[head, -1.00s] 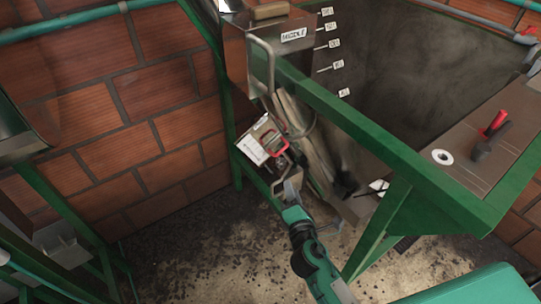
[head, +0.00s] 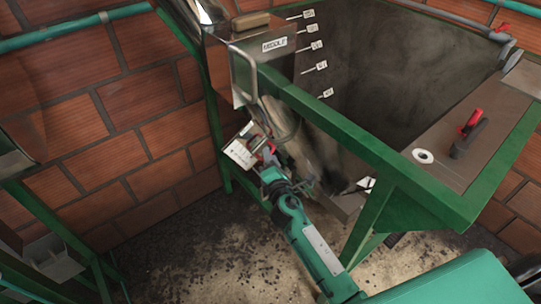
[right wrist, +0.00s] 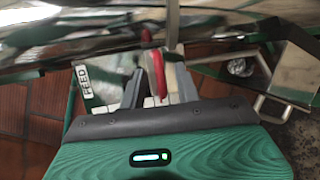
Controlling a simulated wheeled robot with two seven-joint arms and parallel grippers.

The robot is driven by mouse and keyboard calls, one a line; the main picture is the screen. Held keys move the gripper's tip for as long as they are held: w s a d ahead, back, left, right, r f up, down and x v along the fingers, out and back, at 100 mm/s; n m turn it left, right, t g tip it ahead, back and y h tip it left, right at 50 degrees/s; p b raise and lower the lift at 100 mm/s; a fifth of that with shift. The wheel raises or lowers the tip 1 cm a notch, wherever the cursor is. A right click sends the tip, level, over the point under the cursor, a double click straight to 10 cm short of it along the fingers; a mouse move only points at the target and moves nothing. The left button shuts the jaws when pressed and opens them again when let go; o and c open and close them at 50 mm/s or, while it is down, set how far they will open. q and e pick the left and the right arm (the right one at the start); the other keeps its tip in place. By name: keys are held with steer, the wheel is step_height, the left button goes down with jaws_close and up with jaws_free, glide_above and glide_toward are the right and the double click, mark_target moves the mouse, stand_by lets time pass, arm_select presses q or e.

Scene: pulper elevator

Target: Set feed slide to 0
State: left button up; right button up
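The feed unit is a small box with a white label plate (head: 240,153) and a red handle (head: 268,146), below the metal hopper. In the right wrist view a plate marked FEED (right wrist: 84,77) stands at left, and the red handle (right wrist: 156,68) rises in the middle. My right gripper (head: 268,165) is at the box in the head view, partly covering it. In the right wrist view its dark fingers (right wrist: 159,88) are apart, with the red handle between or just beyond them; contact is unclear. The slide's scale reading is not legible. My left gripper is not in view.
A metal box labelled MIDDLE (head: 275,44) with a bent handle hangs above. A green frame (head: 350,135) and a grey tank (head: 385,70) with several level tags lie right of my arm. A brick wall (head: 110,130) is behind.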

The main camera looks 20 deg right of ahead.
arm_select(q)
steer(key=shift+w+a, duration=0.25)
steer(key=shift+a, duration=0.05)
arm_select(e)
steer(key=shift+w+d, duration=0.1)
steer(key=shift+w, duration=0.4)
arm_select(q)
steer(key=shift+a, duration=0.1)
arm_select(e)
jaws_close()
